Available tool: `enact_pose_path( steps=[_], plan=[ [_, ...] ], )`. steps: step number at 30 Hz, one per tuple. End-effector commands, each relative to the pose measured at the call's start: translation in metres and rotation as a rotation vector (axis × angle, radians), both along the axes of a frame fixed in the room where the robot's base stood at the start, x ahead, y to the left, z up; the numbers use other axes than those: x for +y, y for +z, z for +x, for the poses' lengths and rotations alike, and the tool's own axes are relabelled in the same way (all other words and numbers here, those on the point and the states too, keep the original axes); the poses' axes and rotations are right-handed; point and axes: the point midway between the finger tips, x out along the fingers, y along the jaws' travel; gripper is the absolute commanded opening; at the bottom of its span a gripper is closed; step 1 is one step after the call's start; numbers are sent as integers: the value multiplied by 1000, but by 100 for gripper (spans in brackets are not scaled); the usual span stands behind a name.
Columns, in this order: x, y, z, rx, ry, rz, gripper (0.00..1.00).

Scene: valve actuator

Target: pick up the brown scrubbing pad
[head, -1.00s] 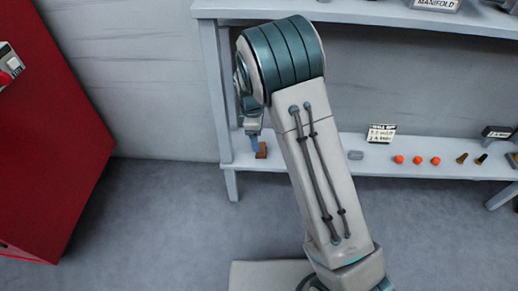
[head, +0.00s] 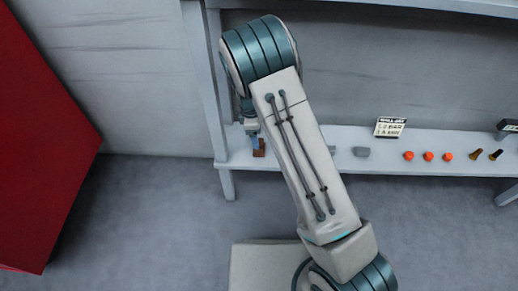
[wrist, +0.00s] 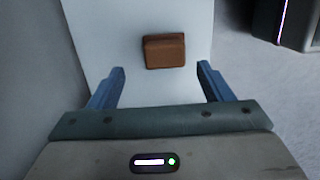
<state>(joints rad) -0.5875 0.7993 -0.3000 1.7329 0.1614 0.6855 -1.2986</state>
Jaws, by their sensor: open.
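The brown scrubbing pad (wrist: 164,51) is a small block on the pale shelf. In the wrist view it lies just beyond my gripper (wrist: 161,72), centred between the two blue fingers, and no finger touches it. My gripper is open and empty. In the head view the pad (head: 259,148) shows at the left end of the lower shelf, with the gripper (head: 254,141) close by it. Part of the gripper and wrist is hidden behind my arm there.
The lower shelf (head: 340,162) also holds a grey block (head: 361,152), a small sign (head: 390,127), several orange pieces (head: 428,156) and brass fittings (head: 476,154) to the right. A shelf leg (head: 227,184) stands near the pad. A red cabinet (head: 45,150) is at far left.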

Motion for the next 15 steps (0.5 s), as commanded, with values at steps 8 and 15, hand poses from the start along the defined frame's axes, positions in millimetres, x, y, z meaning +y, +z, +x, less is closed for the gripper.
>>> enact_pose_path(
  steps=[8,15],
  plan=[
    [-5,-23,-5,3,-2,-2,73],
    [-10,-53,-7,2,-4,-1,73]
  ],
)
